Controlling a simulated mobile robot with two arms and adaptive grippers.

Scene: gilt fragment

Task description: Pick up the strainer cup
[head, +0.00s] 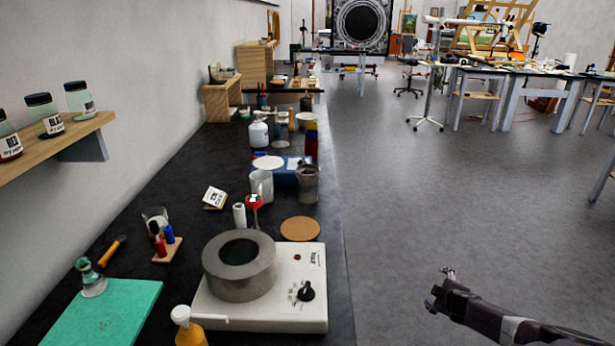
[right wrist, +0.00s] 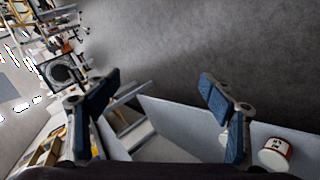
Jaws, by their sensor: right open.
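A grey metal cup (head: 307,184) stands upright on the black bench, beyond the hot plate and near the bench's right edge. It looks like the strainer cup, but its inside is too small to make out. My right gripper (head: 448,274) is over the open floor, to the right of the bench and well apart from the cup. In the right wrist view its two blue-padded fingers (right wrist: 158,98) are spread apart with nothing between them. My left gripper is not in view.
A white hot plate (head: 310,262) bears a grey ring-shaped vessel (head: 240,288). A white jug (head: 262,184) stands left of the cup, and a cork disc (head: 300,229) lies in front. A yellow bottle (head: 188,328) is at the near edge.

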